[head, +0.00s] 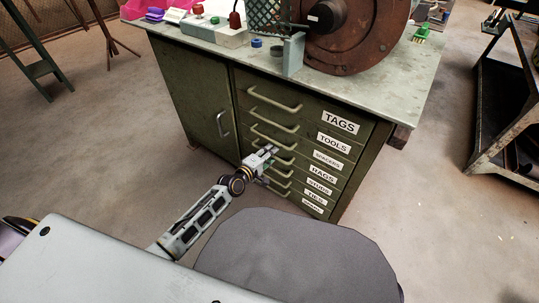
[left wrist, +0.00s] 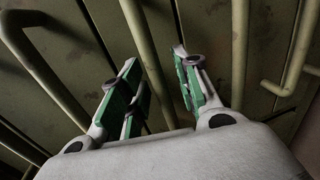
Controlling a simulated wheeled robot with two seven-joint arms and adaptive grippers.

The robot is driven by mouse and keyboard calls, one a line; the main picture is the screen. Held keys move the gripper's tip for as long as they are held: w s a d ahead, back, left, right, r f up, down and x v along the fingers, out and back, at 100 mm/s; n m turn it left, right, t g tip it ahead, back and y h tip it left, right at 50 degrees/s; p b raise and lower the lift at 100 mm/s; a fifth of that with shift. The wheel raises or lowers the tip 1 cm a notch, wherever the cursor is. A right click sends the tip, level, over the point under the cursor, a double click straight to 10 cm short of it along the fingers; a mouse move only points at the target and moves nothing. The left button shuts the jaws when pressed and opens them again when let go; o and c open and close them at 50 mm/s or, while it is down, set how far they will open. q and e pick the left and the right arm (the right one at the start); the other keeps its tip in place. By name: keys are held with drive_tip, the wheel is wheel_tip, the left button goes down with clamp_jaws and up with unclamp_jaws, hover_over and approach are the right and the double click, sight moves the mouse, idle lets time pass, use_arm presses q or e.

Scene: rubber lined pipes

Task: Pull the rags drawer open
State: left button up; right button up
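The rags drawer carries a white RAGS label (head: 322,174) on the front of the green cabinet (head: 190,85), in the middle of the drawer stack. It looks shut flush with the others. My left gripper (head: 271,156) is at the drawer handles near the rags level and hides part of them. In the left wrist view, its green-padded fingers (left wrist: 155,55) are apart, with a handle bar (left wrist: 148,70) passing between them. I see no clear grip on it, and cannot tell for certain which drawer this bar belongs to. My right gripper is out of view.
Other drawers have similar bar handles above, such as the tags handle (head: 274,101), and below, close to the gripper. A door handle (head: 222,124) is at left. The worktop (head: 390,85) bears a large rusty flange (head: 350,40). A dark cart (head: 505,110) stands at right.

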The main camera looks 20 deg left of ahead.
use_arm(q)
clamp_jaws()
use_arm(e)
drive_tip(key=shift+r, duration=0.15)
use_arm(q)
drive_tip(key=shift+s, duration=0.1)
